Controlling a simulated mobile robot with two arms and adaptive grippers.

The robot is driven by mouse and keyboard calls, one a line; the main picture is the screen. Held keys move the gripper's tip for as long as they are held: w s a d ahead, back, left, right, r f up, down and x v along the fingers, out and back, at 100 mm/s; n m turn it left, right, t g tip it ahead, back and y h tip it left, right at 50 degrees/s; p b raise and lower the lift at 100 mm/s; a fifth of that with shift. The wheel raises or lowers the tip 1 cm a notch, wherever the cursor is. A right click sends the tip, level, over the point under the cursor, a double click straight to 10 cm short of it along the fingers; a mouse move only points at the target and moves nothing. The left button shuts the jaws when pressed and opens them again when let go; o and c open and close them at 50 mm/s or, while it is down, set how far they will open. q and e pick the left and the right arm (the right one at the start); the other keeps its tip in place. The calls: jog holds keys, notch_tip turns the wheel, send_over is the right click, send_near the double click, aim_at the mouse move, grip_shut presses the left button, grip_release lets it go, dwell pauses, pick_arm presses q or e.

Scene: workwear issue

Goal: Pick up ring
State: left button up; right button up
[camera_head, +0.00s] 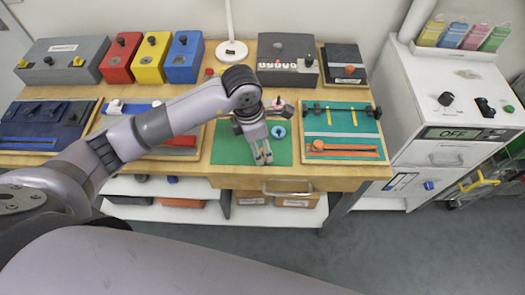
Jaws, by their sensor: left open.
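A small blue ring (278,137) lies on the green mat (228,150) at the front middle of the wooden table. My left gripper (264,158) reaches over the mat from behind, its fingers pointing toward the front edge. It is open, with a narrow gap and nothing seen between the fingers. The ring is just right of the gripper, close beside it; I cannot tell whether they touch. A pinkish item with a dark top (279,104) sits behind the ring, partly hidden by my wrist. My right gripper is not in view.
Red (116,67), yellow (149,68) and blue (183,68) boxes stand at the back, with a dark grey case (286,49) behind my arm. A teal board with orange strips (352,128) lies right of the mat. A white cabinet (422,110) stands at the right.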

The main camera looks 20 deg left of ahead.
aim_at(263, 156)
pick_arm(q)
jog(key=shift+w+d+f, duration=0.1)
jog(key=shift+d+f, duration=0.05)
jog(key=shift+f, duration=0.6)
jog(key=shift+d+f, duration=0.1)
jog(key=shift+f, duration=0.65)
jog(key=shift+c, duration=0.3)
jog(key=c, duration=0.7)
